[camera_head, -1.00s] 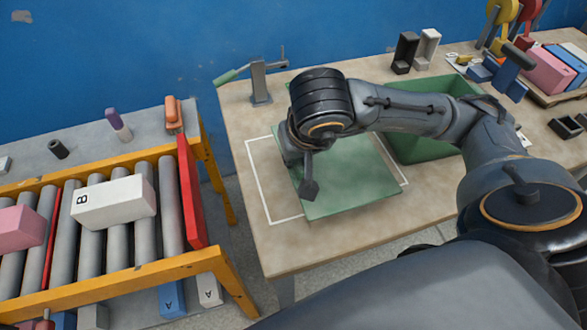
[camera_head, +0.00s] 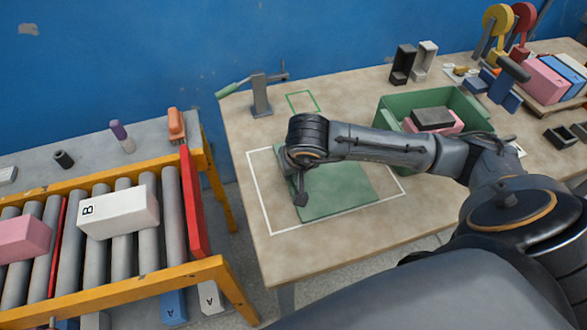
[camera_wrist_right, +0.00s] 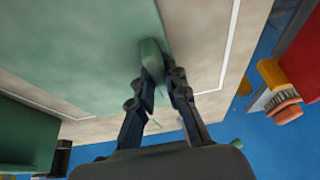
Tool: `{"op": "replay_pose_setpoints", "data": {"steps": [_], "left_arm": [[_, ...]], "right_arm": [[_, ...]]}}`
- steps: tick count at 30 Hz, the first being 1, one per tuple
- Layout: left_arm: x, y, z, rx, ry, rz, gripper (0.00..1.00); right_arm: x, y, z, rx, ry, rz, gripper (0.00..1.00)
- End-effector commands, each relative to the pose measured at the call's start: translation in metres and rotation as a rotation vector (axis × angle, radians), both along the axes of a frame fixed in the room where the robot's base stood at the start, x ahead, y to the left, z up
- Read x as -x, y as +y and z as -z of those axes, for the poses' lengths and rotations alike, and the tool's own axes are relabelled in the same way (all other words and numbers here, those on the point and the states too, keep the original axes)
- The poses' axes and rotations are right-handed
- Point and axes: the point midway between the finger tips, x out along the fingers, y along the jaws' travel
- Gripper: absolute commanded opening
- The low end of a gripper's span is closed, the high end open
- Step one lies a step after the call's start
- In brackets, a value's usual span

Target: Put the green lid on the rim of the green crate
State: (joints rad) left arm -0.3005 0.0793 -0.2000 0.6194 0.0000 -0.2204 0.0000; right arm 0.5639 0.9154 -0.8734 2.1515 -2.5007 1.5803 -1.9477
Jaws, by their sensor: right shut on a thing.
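The green lid (camera_head: 340,190) is a flat square plate inside the white outline on the table. I cannot tell whether it touches the table top. My right gripper (camera_head: 301,196) is over its left part, mostly hidden under my wrist. In the right wrist view the fingers (camera_wrist_right: 162,80) are shut on the lid's green handle (camera_wrist_right: 151,57), and the lid (camera_wrist_right: 70,45) spreads to the left. The green crate (camera_head: 392,102) stands behind and right of the lid, open, with a pink block and a dark block inside. My left gripper is not in view.
The white outline (camera_head: 268,213) surrounds the lid. A small green outline (camera_head: 303,101) lies empty behind it. A clamp-like stand (camera_head: 261,97) is at the back left. A roller conveyor (camera_head: 110,235) with a red end plate (camera_head: 193,205) is left of the table. Blocks and tools crowd the right.

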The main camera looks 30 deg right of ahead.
Motion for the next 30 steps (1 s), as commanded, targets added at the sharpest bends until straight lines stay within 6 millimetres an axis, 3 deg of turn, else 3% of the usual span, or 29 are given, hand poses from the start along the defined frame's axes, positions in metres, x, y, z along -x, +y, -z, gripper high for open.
{"op": "replay_pose_setpoints", "data": {"steps": [5, 6, 9, 20, 23, 30], "left_arm": [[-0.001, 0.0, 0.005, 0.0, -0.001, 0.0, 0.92], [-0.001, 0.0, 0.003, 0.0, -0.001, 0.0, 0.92], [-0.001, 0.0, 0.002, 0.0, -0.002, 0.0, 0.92], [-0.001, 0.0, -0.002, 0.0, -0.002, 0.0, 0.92], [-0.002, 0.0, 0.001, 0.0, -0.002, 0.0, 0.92], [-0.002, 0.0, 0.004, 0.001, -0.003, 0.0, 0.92]], "right_arm": [[0.0, 0.0, 0.003, 0.0, -0.002, 0.0, 0.0], [0.0, 0.0, 0.002, 0.0, 0.0, 0.0, 0.23], [0.0, 0.0, 0.001, 0.0, 0.0, 0.0, 0.37], [0.0, 0.0, -0.003, 0.0, 0.0, 0.0, 0.37], [0.004, 0.002, -0.014, -0.001, -0.004, -0.001, 0.37], [0.023, 0.007, -0.062, -0.001, -0.007, -0.002, 0.37]]}}
